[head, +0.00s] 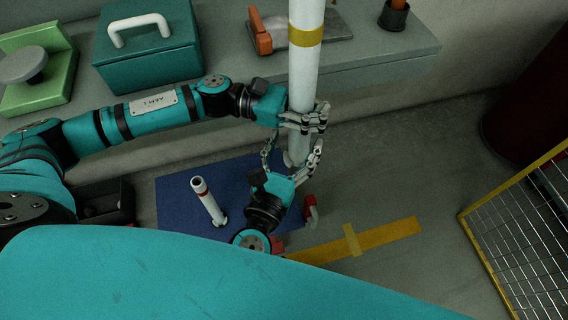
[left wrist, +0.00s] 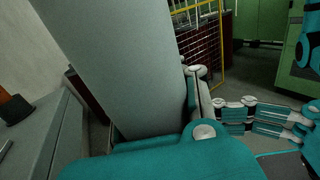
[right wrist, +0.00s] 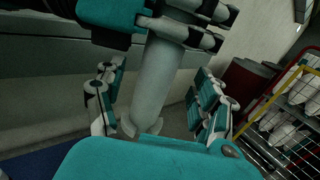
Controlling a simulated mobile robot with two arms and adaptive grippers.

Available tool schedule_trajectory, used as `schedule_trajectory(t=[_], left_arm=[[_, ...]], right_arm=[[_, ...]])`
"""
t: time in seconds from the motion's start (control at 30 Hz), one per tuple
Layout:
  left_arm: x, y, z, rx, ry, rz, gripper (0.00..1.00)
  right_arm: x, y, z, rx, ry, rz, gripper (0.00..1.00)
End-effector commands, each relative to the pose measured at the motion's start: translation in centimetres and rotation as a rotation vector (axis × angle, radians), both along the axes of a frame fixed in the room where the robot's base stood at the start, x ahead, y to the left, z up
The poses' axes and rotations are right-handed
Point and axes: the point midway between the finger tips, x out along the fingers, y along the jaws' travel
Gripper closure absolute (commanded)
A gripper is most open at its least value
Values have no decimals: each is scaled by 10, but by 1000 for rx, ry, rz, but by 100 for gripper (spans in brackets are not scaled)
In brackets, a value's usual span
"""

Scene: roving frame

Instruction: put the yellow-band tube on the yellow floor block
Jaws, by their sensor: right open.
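The yellow-band tube (head: 305,70) is a long white tube with a yellow band near its top, held roughly upright. My left gripper (head: 305,119) is shut around its middle; the tube also fills much of the left wrist view (left wrist: 120,60). My right gripper (head: 293,165) is open, its fingers on either side of the tube's lower end without visible grip. In the right wrist view the lower end (right wrist: 152,95) hangs between the spread fingers. A yellow floor strip with a short crosspiece (head: 352,240) lies on the floor; I cannot make out a separate yellow block.
A red and white piece (head: 311,212) is beside my right gripper. The bench (head: 380,58) bears a teal box (head: 147,50) and a green stand (head: 40,70). A yellow-framed wire cage (head: 515,230) is at right.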

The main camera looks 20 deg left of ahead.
Motion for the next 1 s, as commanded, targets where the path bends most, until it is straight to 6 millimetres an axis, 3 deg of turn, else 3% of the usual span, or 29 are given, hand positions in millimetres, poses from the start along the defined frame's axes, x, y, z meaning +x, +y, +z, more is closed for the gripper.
schedule_trajectory(t=[0.1,0.3,0.67,1.0], left_arm=[[0,0,1,-1,-1,0,100],[0,0,1,-1,-1,0,100],[0,0,1,-1,-1,0,100],[0,0,1,-1,-1,0,100]], right_arm=[[20,-1,1,-2,-4,0,29],[38,-2,0,-2,-2,1,29],[41,-2,0,-2,0,1,31],[41,-2,0,-2,0,0,75]])
